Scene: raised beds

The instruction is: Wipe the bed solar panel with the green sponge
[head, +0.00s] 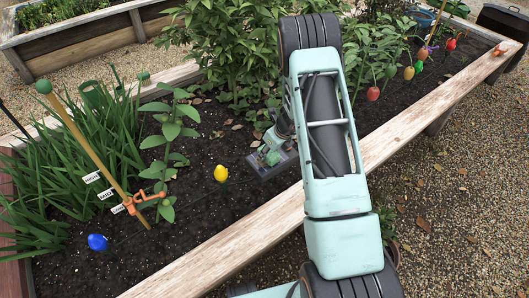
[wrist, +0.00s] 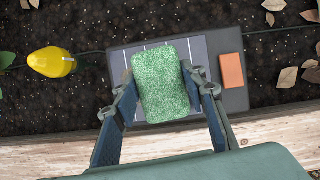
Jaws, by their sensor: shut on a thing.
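The green sponge (wrist: 161,84) is between the two fingers of my gripper (wrist: 163,92) in the wrist view, and the fingers are shut on it. The solar panel (wrist: 214,52) is a dark slab with thin pale lines on the soil, beneath the sponge in that view. The sponge hides much of its middle; I cannot tell whether they touch. An orange block (wrist: 232,71) lies on the panel's right part. In the head view the panel (head: 266,168) is small beside the plank, and my gripper (head: 270,152) is over it, partly hidden by my arm.
A yellow bulb (wrist: 50,62) on a cable lies left of the panel. A blue bulb (head: 97,242), a bamboo stake (head: 85,145) with labels and leafy plants stand in the bed. The wooden bed edge (head: 240,243) runs along the near side.

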